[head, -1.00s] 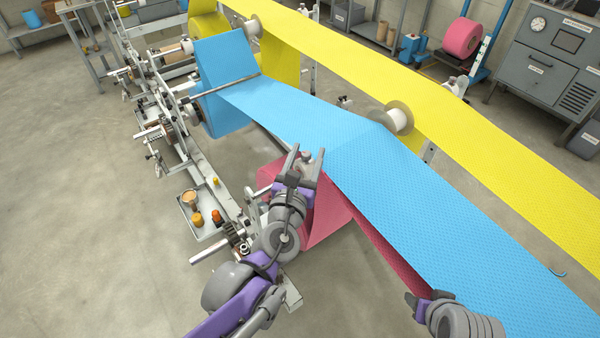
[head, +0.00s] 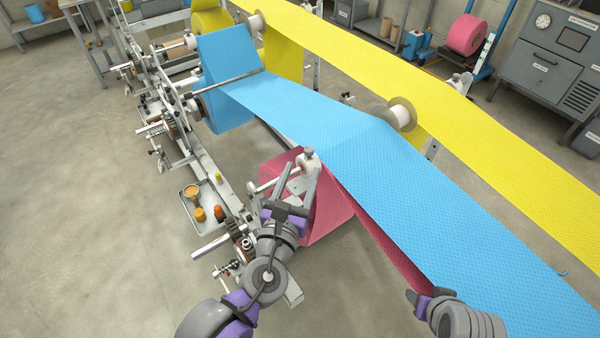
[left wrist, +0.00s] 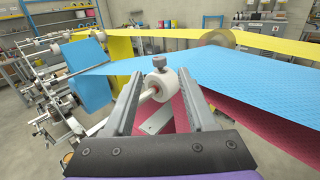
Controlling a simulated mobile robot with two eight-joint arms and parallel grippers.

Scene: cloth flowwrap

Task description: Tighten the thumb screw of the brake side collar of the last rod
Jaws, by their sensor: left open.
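The white collar (head: 308,162) with a grey thumb screw (head: 308,151) on top sits on the rod (head: 266,186) at the pink roll (head: 330,212), the nearest rod of the row. In the left wrist view the collar (left wrist: 164,84) and its upright thumb screw (left wrist: 159,63) appear between my fingers, apparently beyond them. My left gripper (head: 299,178) is open and empty, just short of the collar on its near side; it also shows in the left wrist view (left wrist: 160,76). My right gripper (head: 415,300) is at the lower right, by the blue web; its fingers are mostly hidden.
The blue web (head: 400,170) stretches close beside the collar toward the lower right, with a yellow web (head: 480,100) behind. Open floor (head: 80,230) lies left of the machine.

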